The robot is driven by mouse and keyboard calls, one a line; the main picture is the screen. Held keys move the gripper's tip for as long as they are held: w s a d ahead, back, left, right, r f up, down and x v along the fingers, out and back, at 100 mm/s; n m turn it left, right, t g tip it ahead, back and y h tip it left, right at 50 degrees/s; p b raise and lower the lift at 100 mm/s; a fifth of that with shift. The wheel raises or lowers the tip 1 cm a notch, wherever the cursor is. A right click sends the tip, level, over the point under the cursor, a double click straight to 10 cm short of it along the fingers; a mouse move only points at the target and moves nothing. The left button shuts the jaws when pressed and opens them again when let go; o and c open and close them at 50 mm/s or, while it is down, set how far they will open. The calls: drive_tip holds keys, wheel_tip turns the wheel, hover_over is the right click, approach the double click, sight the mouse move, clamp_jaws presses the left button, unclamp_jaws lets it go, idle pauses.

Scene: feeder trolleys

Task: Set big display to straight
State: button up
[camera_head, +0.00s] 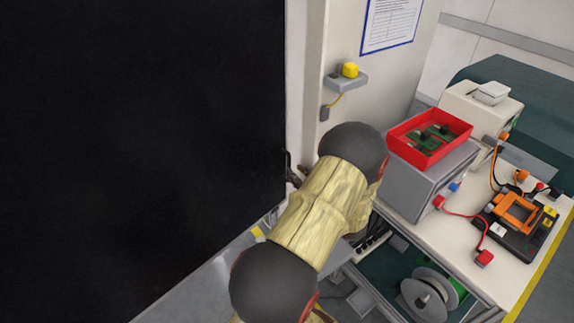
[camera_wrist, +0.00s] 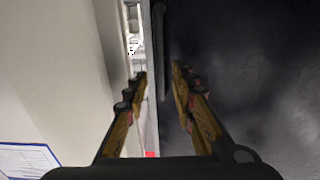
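The big display (camera_head: 140,150) is a large black panel filling the left of the head view. Its dark face (camera_wrist: 255,75) fills the right of the wrist view. My gripper (camera_wrist: 160,78) is open, with one finger on the pale wall side and the other in front of the dark face. The display's edge (camera_wrist: 158,45) runs between the fingers, with a gap visible beside it. In the head view my gripper (camera_head: 291,168) is at the display's right edge, mostly hidden by my arm. Whether a finger touches the display cannot be told.
A white wall panel (camera_head: 400,75) with a notice (camera_head: 390,22) and a yellow button (camera_head: 350,70) stands right of the display. Further right, a worktable (camera_head: 490,265) holds a red tray (camera_head: 400,143), a grey box (camera_head: 408,185) and an orange-black device (camera_head: 517,215). A reel (camera_head: 423,300) sits below.

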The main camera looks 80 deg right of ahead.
sight(290, 166)
drive_tip(key=b+x, duration=0.1)
drive_tip(key=x, duration=0.4)
drive_tip(key=shift+w+d, duration=0.1)
drive_tip(key=c, duration=0.3)
clamp_jaws()
idle(0.5)
